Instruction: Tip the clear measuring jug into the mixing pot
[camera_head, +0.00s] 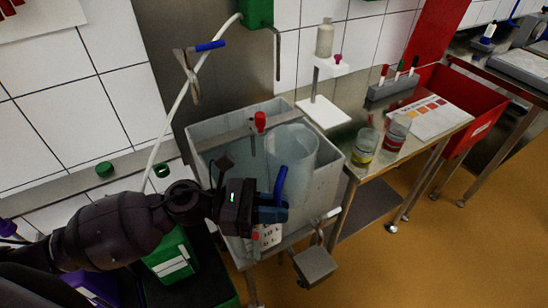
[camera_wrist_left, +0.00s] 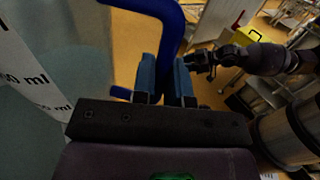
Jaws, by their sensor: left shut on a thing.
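The clear measuring jug (camera_head: 292,150) is upright as far as I can tell, inside or just above the grey rectangular basin (camera_head: 333,187) in the head view. Its wall with ml markings (camera_wrist_left: 25,80) fills the left of the left wrist view. My left gripper (camera_head: 273,208) is shut on the jug's blue handle (camera_head: 280,183); the wrist view shows the handle (camera_wrist_left: 172,25) between its fingers (camera_wrist_left: 165,78). A dark arm, seemingly my right one, shows in the wrist view with its gripper (camera_wrist_left: 203,62); its jaws are unclear. I cannot pick out a separate mixing pot.
A red-topped device (camera_head: 260,122) stands at the basin. A grey box (camera_head: 314,264) hangs in front, and a green crate (camera_head: 172,257) is below my arm.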

